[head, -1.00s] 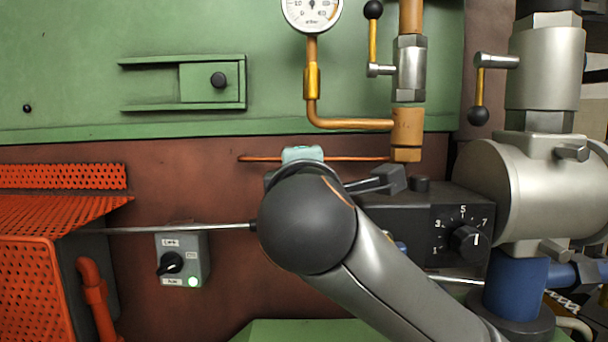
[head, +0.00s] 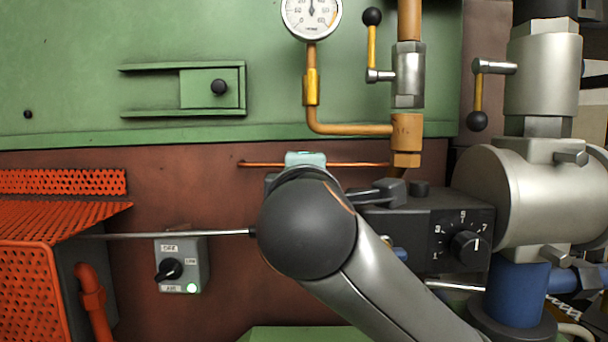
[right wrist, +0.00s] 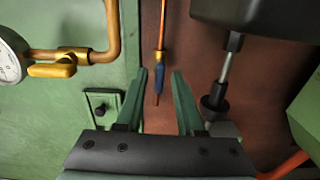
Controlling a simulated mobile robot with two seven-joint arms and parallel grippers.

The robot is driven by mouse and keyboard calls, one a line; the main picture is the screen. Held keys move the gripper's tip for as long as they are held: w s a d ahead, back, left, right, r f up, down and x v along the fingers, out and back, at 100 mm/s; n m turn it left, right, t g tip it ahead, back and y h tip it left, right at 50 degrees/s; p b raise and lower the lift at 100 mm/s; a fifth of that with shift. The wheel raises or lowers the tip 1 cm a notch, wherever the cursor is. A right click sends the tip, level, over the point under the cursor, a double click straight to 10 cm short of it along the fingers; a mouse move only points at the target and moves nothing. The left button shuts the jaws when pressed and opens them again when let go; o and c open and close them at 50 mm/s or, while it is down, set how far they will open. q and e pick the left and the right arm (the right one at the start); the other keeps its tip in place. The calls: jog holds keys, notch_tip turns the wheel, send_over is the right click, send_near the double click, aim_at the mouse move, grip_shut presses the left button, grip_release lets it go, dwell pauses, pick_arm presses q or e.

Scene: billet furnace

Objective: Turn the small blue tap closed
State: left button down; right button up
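The small blue tap (right wrist: 160,76) shows in the right wrist view, a narrow blue handle below a brass fitting on a thin copper pipe. My right gripper (right wrist: 161,72) is open, its two green fingers on either side of the tap in the picture. No finger visibly touches the tap, and I cannot tell how far beyond the fingertips it lies. In the head view my right arm covers the middle of the thin copper pipe (head: 350,164) and hides the tap and the fingers. My left gripper is not in view.
A pressure gauge (head: 311,14), a yellow-handled valve (head: 408,75) and brass piping stand above the arm. A black control box with a dial (head: 466,245) and a grey valve body (head: 525,195) are right. A switch box (head: 183,265) and orange mesh guard (head: 30,290) are left.

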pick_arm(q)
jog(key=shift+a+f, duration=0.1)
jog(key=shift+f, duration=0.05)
pick_arm(e)
jog(key=shift+o, duration=0.3)
jog(key=shift+s, duration=0.1)
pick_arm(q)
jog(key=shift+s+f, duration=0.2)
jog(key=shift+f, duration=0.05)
pick_arm(e)
jog(key=s, duration=1.2)
jog(key=shift+s, duration=0.15)
